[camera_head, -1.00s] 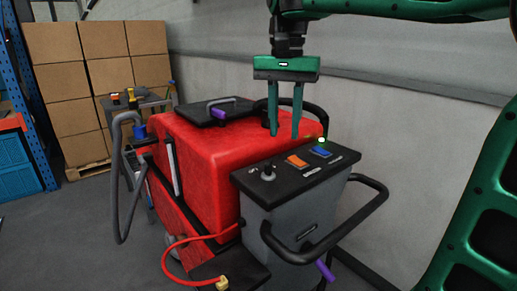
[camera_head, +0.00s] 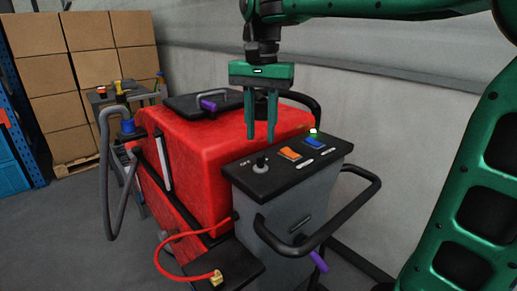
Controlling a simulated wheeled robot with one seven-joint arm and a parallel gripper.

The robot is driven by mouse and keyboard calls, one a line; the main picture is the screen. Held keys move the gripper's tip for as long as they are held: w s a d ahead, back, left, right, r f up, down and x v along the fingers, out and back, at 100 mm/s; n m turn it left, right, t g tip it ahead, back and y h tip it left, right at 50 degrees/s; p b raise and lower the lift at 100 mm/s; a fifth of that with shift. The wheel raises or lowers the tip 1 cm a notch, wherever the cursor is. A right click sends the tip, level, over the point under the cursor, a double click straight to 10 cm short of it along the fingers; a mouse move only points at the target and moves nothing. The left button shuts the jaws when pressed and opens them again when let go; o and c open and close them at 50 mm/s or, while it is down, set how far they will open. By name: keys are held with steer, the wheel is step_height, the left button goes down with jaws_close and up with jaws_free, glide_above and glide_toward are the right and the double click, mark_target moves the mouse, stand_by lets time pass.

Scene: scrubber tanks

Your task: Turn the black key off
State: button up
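The black key (camera_head: 261,164) is a small dark knob standing up on the left part of the black control panel (camera_head: 262,185), beside a white "OFF" mark. The panel tops the grey console of a red scrubber machine (camera_head: 195,155). My gripper (camera_head: 260,140) hangs from its green body with two green fingers pointing down. The fingers are apart with nothing between them. In the picture their tips are just above the key, not touching it as far as I can tell. How far they are in depth is hard to judge.
A black handlebar (camera_head: 366,205) loops around the console's right and front. Stacked boxes (camera_head: 100,60) stand back left; a wall is behind.

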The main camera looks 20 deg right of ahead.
mark_target(261, 154)
steer(key=shift+f, duration=2.65)
steer(key=shift+c, duration=0.2)
jaws_close()
